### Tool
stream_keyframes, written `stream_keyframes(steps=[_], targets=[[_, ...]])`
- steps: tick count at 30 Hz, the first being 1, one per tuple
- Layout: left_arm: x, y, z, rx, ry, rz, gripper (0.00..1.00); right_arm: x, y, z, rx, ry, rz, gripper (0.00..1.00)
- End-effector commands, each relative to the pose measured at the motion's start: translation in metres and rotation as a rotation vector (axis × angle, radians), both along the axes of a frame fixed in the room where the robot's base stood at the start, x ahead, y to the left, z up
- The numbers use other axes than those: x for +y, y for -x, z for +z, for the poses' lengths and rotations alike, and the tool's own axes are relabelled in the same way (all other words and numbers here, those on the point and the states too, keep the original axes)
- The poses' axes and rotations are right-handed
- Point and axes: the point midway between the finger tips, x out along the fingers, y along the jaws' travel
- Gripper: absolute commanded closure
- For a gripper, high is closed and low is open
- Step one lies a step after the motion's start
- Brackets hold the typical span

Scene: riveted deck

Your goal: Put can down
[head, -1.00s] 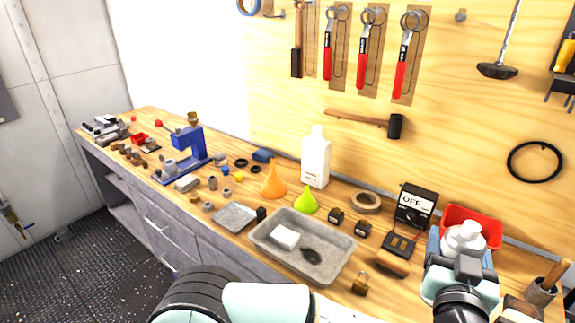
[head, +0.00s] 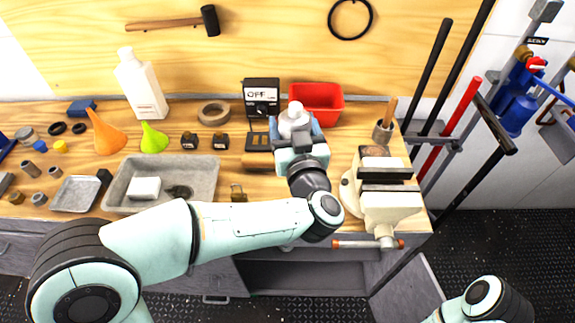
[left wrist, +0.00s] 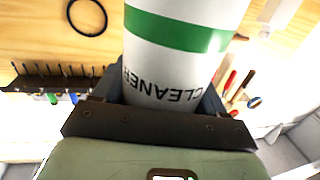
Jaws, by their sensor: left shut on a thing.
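The can (head: 293,124) is white with a pale top and stands about upright in my left gripper (head: 300,145). In the left wrist view the can (left wrist: 175,65) shows a green band and the word CLEANER upside down, filling the space between the fingers. The left gripper (left wrist: 160,108) is shut on it. It is over the workbench (head: 330,150), in front of a red bin. The can's lower part is hidden, so I cannot tell whether it touches the bench. My right gripper is out of view; only part of that arm shows at the lower right.
The red bin (head: 328,107) is just behind the can. A black OFF box (head: 262,97) stands left, a vise (head: 385,190) right, and a cup with a wooden handle (head: 383,131) at back right. A grey tray (head: 205,185) lies farther left. Little bare bench shows near the can.

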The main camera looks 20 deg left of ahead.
Motion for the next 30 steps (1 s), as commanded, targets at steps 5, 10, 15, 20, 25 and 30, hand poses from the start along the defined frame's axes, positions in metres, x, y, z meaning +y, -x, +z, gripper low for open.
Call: stream_keyframes(steps=[5, 10, 15, 20, 25, 30], targets=[[0.000, 0.000, -0.051, 0.002, -0.004, -0.001, 0.73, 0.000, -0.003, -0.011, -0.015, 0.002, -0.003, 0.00], [0.000, 0.000, -0.081, -0.001, -0.003, 0.000, 0.73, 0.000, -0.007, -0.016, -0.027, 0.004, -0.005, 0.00], [0.000, 0.000, -0.092, -0.002, 0.000, 0.000, 0.73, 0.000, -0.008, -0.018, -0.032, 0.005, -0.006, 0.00], [0.000, 0.000, -0.118, 0.000, -0.004, 0.000, 0.73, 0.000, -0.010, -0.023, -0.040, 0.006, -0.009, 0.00], [0.000, 0.000, -0.132, -0.004, 0.000, 0.001, 0.73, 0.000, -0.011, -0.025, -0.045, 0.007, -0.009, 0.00], [0.000, 0.000, -0.131, -0.005, 0.001, 0.001, 0.73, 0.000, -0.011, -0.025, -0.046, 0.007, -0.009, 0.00]])
